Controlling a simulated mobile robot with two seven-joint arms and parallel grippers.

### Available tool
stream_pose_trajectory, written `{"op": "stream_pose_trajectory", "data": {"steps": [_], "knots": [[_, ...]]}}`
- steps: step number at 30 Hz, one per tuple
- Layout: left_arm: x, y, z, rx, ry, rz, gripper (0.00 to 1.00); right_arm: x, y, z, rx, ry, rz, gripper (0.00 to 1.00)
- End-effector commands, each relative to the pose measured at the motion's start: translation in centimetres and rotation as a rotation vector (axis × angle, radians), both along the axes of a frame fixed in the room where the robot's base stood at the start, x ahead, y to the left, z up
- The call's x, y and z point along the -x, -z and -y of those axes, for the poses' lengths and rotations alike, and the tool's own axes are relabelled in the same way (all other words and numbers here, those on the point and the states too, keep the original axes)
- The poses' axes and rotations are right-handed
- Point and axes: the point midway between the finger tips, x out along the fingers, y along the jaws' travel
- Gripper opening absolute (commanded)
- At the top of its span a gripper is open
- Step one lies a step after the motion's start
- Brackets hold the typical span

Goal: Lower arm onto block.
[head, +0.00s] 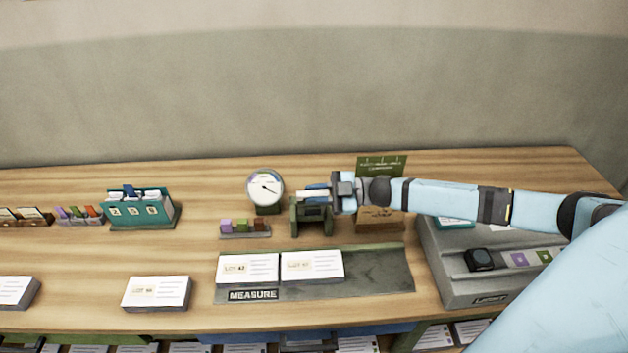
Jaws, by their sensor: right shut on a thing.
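A round white dial gauge (265,190) with a dark needle stands near the back middle of the table. Just right of it is a dark green stand (296,217) with two uprights. My right gripper (327,194) reaches in from the right, over the top of this stand. It is shut on a small part at the stand's top, which I take for the gauge's arm; its jaws largely hide it. Whether anything touches a block beneath cannot be told. My left gripper is out of view.
A grey mat marked MEASURE (385,272) lies in front, with two white card stacks (247,267) on it. Small coloured blocks (243,226) sit left of the stand. A brown box (378,219) stands behind my arm, and a grey console (450,279) is at right.

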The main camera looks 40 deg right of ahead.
Motion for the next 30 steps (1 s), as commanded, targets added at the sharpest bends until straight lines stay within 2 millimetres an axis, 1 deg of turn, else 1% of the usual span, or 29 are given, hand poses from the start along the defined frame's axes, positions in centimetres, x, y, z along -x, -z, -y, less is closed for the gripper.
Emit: {"op": "stream_pose_trajectory", "data": {"steps": [1, 6, 11, 15, 21, 25, 30], "knots": [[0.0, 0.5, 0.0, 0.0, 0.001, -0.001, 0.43, 1.0, 0.9, -0.6, 0.02, -0.001, 0.033, 0.0], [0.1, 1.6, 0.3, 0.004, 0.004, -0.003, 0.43, 3.5, 3.0, -2.1, 0.105, -0.001, 0.171, 0.0], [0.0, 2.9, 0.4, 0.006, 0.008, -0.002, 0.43, 5.5, 5.4, -3.4, 0.183, -0.001, 0.302, 0.0], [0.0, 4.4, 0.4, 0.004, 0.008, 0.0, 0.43, 7.0, 7.7, -4.3, 0.251, 0.0, 0.413, 0.0], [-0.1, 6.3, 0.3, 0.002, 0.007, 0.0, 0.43, 8.5, 10.7, -5.2, 0.338, 0.0, 0.553, 0.0], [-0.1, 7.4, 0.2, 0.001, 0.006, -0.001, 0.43, 9.1, 12.3, -5.6, 0.381, 0.0, 0.627, 0.0], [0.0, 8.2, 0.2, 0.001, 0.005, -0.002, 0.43, 9.6, 13.8, -5.9, 0.395, -0.001, 0.645, 0.0]]}}
